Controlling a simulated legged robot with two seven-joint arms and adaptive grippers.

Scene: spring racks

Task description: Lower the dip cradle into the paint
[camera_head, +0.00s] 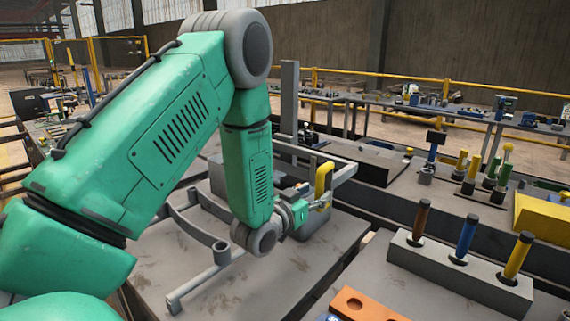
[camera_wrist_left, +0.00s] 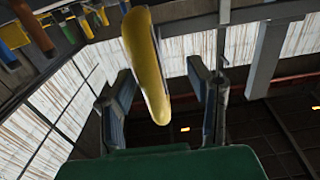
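A yellow handle (camera_head: 323,180), likely part of the dip cradle, stands upright at the middle of the bench in the head view. My left gripper (camera_head: 321,203) is at the handle's lower part. In the left wrist view, the yellow handle (camera_wrist_left: 146,55) stands between two fingers that are spread apart, with a clear gap on the right finger's side. No paint surface can be seen; my left arm hides part of the box. My right gripper is out of view.
A grey bench top (camera_head: 330,262) carries a low bar stand with a round socket (camera_head: 221,252). To the right, a grey rack (camera_head: 455,275) holds brown, blue and yellow-handled pegs. An orange block (camera_head: 362,305) is at the front. A tall grey post (camera_head: 289,100) rises behind.

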